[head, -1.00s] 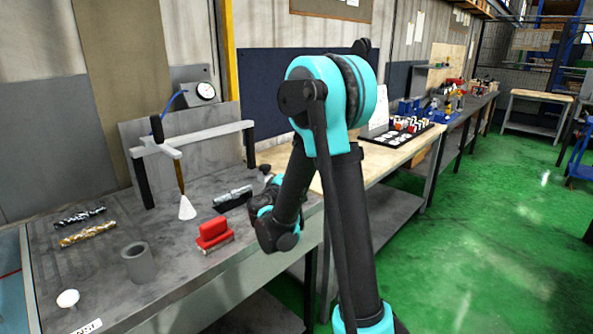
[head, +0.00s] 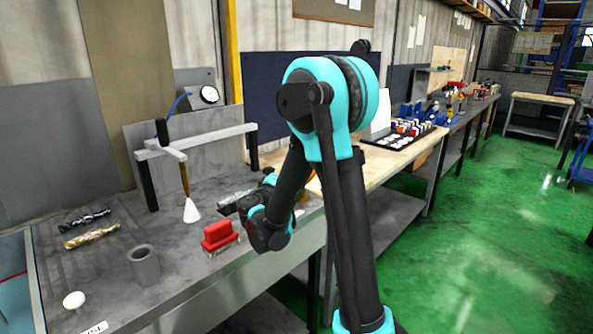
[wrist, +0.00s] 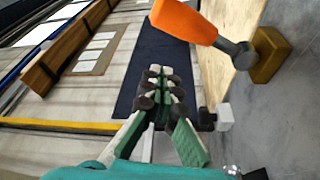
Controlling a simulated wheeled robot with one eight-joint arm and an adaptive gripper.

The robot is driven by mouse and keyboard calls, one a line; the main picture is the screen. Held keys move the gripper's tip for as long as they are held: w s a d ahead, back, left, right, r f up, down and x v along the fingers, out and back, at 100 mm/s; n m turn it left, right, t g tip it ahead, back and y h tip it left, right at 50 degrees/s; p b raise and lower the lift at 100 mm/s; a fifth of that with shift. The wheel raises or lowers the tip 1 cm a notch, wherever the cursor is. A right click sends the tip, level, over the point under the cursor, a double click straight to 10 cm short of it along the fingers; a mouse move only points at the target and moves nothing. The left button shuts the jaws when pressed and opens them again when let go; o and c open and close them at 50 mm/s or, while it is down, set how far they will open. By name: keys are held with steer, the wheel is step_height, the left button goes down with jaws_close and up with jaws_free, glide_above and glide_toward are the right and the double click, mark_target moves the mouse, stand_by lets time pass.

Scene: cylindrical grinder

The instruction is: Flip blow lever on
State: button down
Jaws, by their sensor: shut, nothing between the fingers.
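A lever with a thick orange handle (wrist: 184,21), a grey stem and a brass block (wrist: 270,54) at its foot shows at the top right of the wrist view. The block sits on grey bench surface. In the head view only slivers of the orange handle (head: 313,175) show behind my arm. My gripper (wrist: 158,76) is shut and empty, in the middle of the wrist view. Its tips look apart from the lever, which lies above them in that picture. In the head view my arm hides the fingers and most of the lever.
A red block (head: 219,236), grey cup (head: 144,265), drill bits (head: 90,237) and a white knob (head: 74,299) occupy the bench (head: 195,262).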

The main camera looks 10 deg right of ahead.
steer(key=v, duration=0.6)
steer(key=shift+a+f, duration=0.25)
steer(key=shift+a, duration=0.1)
steer(key=s+d+f+m+g+y, duration=0.35)
steer(key=s+d+f+g, duration=0.45)
steer(key=s+d+f, duration=0.4)
steer(key=s+a+f+m+g+y, duration=0.1)
steer(key=s+a+f+m+y, duration=0.1)
steer(key=s+f+y, duration=0.2)
steer(key=s+a+f+m+g+y, duration=0.2)
steer(key=s+f+y, duration=0.1)
steer(key=s, duration=0.7)
steer(key=shift+s+a+f+y, duration=0.3)
steer(key=shift+s+f+y, duration=0.05)
steer(key=shift+f, duration=0.2)
